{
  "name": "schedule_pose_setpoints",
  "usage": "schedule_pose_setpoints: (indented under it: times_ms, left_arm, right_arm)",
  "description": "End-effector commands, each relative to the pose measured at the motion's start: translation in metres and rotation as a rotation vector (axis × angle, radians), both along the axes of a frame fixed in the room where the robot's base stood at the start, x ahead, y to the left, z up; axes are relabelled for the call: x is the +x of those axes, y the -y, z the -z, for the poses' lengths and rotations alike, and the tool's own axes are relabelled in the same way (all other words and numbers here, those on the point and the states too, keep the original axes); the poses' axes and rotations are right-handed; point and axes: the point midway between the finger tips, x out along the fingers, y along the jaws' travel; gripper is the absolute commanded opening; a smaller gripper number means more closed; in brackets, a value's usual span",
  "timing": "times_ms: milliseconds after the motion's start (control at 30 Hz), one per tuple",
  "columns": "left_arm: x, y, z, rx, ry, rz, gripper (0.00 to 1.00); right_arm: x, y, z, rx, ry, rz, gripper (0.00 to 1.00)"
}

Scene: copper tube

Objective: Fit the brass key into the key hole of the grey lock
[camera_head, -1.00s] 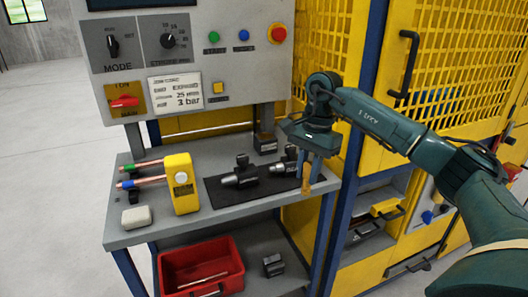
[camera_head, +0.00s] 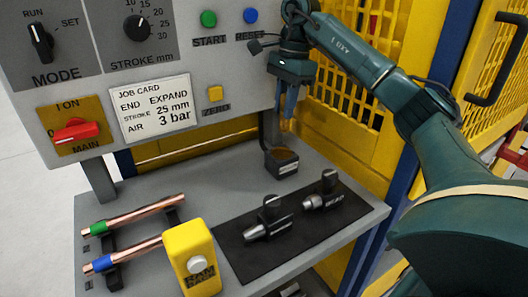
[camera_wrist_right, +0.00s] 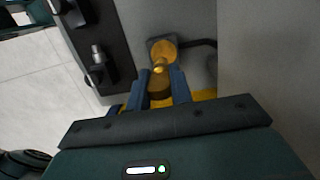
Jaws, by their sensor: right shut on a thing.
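My right gripper (camera_head: 288,118) is shut on the brass key (camera_head: 286,126), which points down from between the blue fingers. The grey lock (camera_head: 283,168) is a small dark block with a brass-coloured top, at the back of the bench beside the post. The key is above the lock, and a gap seems to show between them. In the right wrist view the key (camera_wrist_right: 160,88) is between the fingers, with the lock's brass top (camera_wrist_right: 163,50) just beyond it. The key hole itself is too small to make out. My left gripper is not in view.
A black mat (camera_head: 238,254) with two dark fittings lies in front of the lock. A yellow block (camera_head: 190,250) and copper tubes (camera_head: 132,213) are at the left. The control panel (camera_head: 190,50) stands behind, and yellow mesh guarding (camera_head: 345,85) is on the right.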

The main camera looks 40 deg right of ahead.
Motion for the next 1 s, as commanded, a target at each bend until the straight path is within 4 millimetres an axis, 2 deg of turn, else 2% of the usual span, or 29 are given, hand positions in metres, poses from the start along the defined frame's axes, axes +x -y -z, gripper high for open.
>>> schedule_pose_setpoints:
  times_ms: [67,233,400,567,800,1000]
  left_arm:
    - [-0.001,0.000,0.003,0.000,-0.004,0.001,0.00]
    - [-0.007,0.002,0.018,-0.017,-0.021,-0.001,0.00]
    - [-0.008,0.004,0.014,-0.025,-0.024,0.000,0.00]
    - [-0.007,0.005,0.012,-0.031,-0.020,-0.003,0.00]
    - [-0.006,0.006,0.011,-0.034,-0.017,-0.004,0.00]
    - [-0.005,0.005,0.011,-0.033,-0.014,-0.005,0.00]
  right_arm:
    - [0.000,0.000,0.003,0.000,0.000,0.000,0.00]
    - [-0.001,0.000,0.035,0.000,-0.004,-0.001,0.00]
    - [-0.001,0.000,0.057,-0.001,-0.002,0.000,0.00]
    - [-0.001,0.000,0.068,0.000,-0.001,0.000,0.00]
    - [-0.001,0.000,0.099,-0.002,-0.002,-0.001,0.00]
    - [-0.001,0.000,0.100,0.000,0.001,-0.001,0.00]
